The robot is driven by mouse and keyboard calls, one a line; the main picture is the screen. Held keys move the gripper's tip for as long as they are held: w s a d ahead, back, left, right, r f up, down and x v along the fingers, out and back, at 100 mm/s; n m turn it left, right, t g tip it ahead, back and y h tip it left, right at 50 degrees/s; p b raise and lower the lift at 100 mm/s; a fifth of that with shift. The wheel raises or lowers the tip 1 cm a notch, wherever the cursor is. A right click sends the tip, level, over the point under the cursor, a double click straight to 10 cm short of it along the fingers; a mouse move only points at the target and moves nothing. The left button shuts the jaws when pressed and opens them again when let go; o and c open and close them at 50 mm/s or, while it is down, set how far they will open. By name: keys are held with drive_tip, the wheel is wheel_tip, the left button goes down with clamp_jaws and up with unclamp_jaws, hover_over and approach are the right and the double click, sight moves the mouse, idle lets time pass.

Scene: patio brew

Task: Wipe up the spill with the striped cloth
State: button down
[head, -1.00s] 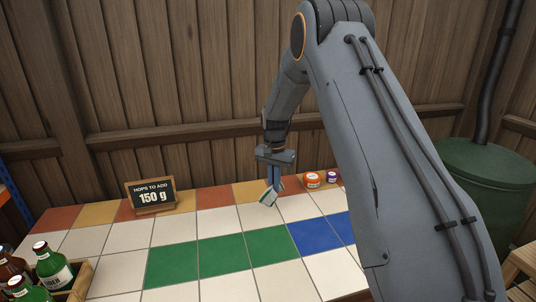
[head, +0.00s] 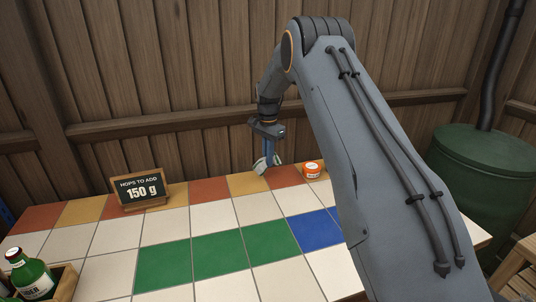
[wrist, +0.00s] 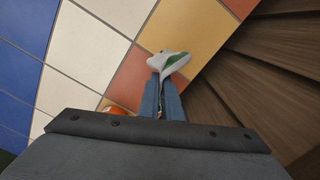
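The cloth (head: 261,165) is a small white bundle with green showing on it. It also shows in the wrist view (wrist: 170,63), at the fingertips. My gripper (head: 268,161) is shut on the cloth and points down over the back row of tiles, close to the wooden wall. In the wrist view the two blue-grey fingers (wrist: 162,78) are close together with the cloth bunched at their ends. I cannot tell whether the cloth touches the tiles. No spill can be made out in either view; my arm covers part of the counter's right side.
An orange tub (head: 312,169) stands just right of the cloth. A hops sign reading 150 g (head: 142,190) stands at the back left. A green bottle (head: 30,274) in a wooden crate is at the front left. A green barrel (head: 480,185) stands right. The middle tiles are clear.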

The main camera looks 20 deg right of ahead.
drive_tip(key=shift+f+b, duration=0.7)
drive_tip(key=shift+f, duration=1.4)
drive_tip(key=c, duration=1)
unclamp_jaws()
